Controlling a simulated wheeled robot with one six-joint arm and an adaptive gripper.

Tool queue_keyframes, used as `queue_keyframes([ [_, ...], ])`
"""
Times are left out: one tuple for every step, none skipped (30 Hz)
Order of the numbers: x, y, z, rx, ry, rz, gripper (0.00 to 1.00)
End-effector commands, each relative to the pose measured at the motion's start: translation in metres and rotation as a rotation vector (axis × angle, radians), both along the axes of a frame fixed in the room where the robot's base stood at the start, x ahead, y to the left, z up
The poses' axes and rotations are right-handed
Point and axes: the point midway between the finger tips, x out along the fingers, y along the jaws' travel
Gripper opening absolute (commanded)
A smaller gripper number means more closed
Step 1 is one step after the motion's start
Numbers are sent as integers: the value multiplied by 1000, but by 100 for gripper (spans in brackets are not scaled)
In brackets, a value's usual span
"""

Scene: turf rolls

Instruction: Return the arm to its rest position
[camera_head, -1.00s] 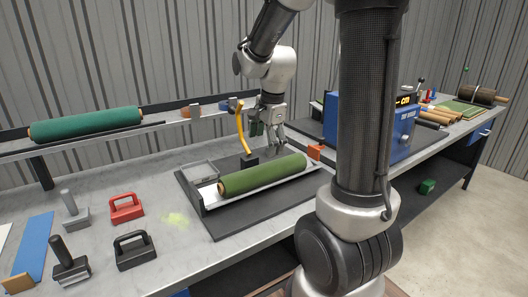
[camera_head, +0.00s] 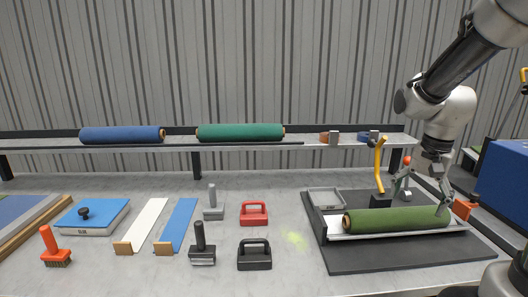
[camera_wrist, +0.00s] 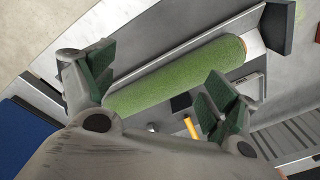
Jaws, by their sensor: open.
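My gripper (camera_head: 437,182) is at the right of the head view, above the right end of a green turf roll (camera_head: 395,220). The roll lies in a pale trough on a dark mat (camera_head: 350,260). In the wrist view my gripper (camera_wrist: 158,90) has its two green-padded fingers spread wide. The green turf roll (camera_wrist: 175,78) shows beyond and between them. Nothing is held. From these views I cannot tell exactly how far the fingertips are from the roll.
A yellow curved handle (camera_head: 379,165) stands behind the roll. An orange block (camera_head: 464,208) and a blue machine (camera_head: 505,185) are to the right. A shelf holds a blue roll (camera_head: 122,135) and a teal roll (camera_head: 240,132). Hand tools, including a red one (camera_head: 254,213), lie left.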

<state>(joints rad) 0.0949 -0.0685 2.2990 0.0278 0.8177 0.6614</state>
Motion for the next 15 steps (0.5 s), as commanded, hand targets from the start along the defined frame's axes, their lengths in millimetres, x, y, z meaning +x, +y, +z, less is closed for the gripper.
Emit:
queue_keyframes([
  [-18,3,8,-14,-2,121,87],
  [-28,5,13,-22,-5,203,87],
  [-44,8,20,-35,-11,310,87],
  [-55,10,25,-44,-15,383,87],
  [-65,11,30,-54,-24,451,87],
  [-80,14,36,-69,-37,532,87],
  [-90,15,40,-80,-49,590,87],
  [-99,17,44,-93,-64,637,87],
  [-112,19,49,-108,-83,690,87],
  [-119,20,52,-120,-101,717,87],
  [-126,21,55,-130,-119,732,87],
  [-133,23,59,-142,-145,737,87],
  [-137,24,62,-150,-164,740,87],
  [-140,25,65,-158,-184,742,87],
  [-143,26,69,-167,-208,745,87],
])
